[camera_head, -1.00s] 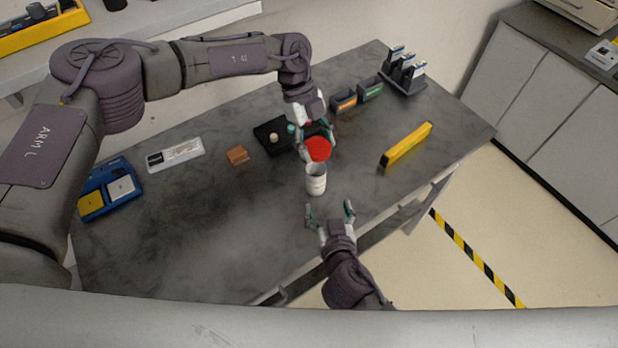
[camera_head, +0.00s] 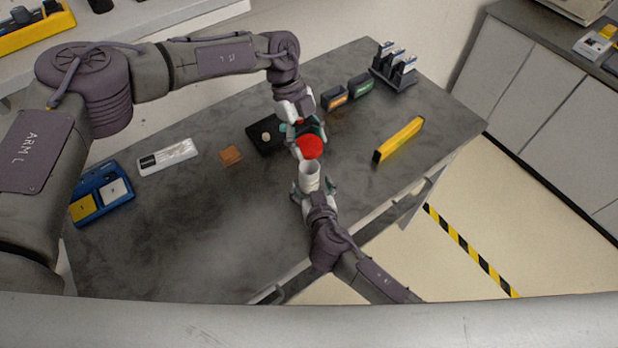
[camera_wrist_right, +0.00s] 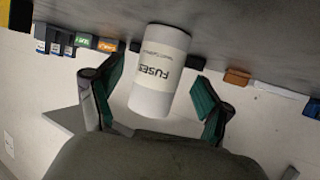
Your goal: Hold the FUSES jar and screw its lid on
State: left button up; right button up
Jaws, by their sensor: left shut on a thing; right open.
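The white FUSES jar (camera_head: 309,178) stands upright and open-topped on the grey table. In the right wrist view the jar (camera_wrist_right: 158,75) shows its FUSES label, upside down, between my fingers. My right gripper (camera_head: 314,188) is open with its fingers on either side of the jar; in the wrist view gaps show between each finger and the jar. My left gripper (camera_head: 305,135) is shut on the red lid (camera_head: 310,147) and holds it just behind and above the jar's mouth, apart from it.
A black tray (camera_head: 254,143) lies just left of the left gripper. An orange-brown block (camera_head: 230,155), a white labelled case (camera_head: 168,157) and a blue bin (camera_head: 103,192) lie further left. A yellow bar (camera_head: 398,140) lies to the right. Small boxes (camera_head: 347,92) and a dark rack (camera_head: 394,66) stand behind.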

aim_at(315, 175)
jog(key=shift+x, duration=1.75)
jog(key=shift+c, duration=0.3)
grip_shut()
pick_arm(q)
jog(key=shift+f, duration=2.45)
